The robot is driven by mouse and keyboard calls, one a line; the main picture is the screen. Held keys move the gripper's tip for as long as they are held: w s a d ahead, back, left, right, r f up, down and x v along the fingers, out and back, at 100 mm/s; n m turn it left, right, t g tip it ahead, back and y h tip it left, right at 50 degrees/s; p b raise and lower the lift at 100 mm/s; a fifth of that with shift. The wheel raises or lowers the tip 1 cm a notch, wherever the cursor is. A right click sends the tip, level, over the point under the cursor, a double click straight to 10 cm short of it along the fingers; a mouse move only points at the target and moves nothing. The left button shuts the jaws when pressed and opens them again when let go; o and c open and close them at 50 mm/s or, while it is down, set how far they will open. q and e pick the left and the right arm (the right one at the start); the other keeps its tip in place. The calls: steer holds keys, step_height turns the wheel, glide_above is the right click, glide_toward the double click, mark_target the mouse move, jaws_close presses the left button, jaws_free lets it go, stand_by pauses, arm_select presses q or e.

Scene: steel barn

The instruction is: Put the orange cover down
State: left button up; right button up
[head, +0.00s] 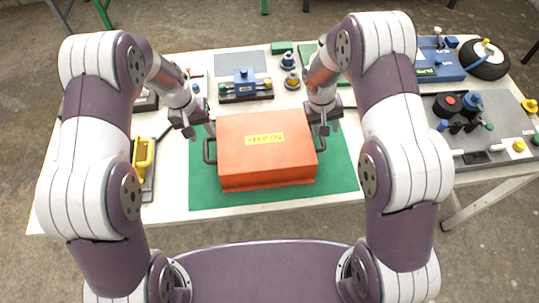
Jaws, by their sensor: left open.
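The orange cover (262,172) is a box-like shape with a yellow label (264,139) on top. It appears to rest level on the green mat (340,180) at the middle of the table. A dark handle (207,152) sticks out on its left side, and another dark handle (321,140) shows at its right side. My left gripper (201,130) is open at the top of the left handle. My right gripper (325,127) is at the right handle; its fingers are too small and dark to tell open from shut. What lies under the cover is hidden.
The pale table (176,196) holds a yellow-handled tool (144,158) at the left. A blue fixture (245,83) and small knobs stand behind the cover. A blue panel (437,66), a black wheel (484,62) and a grey board (490,140) with knobs are at the right.

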steer(key=v, duration=0.5)
steer(key=shift+a+r, duration=0.1)
steer(key=shift+r, duration=0.1)
arm_select(q)
steer(key=shift+s+a+f, duration=0.1)
steer(key=shift+s+f, duration=0.05)
steer(key=s+a+r+y, duration=0.1)
steer(key=s+r, duration=0.5)
steer(key=s, duration=0.3)
steer(key=s+a+r+t+y, duration=0.1)
steer(key=s+a+r, duration=0.1)
steer(key=s+r, duration=0.4)
steer(key=s, duration=0.3)
steer(key=shift+a+m, duration=0.15)
steer(key=shift+m, duration=0.15)
arm_select(e)
steer(key=s+r+y, duration=0.1)
steer(key=s+r, duration=0.2)
steer(key=s, duration=0.6)
steer(key=s+r+t+y, duration=0.1)
steer(key=s+r, duration=0.3)
steer(key=s, duration=0.5)
steer(key=shift+s+r+m, duration=0.2)
steer(key=shift+r+m, duration=0.1)
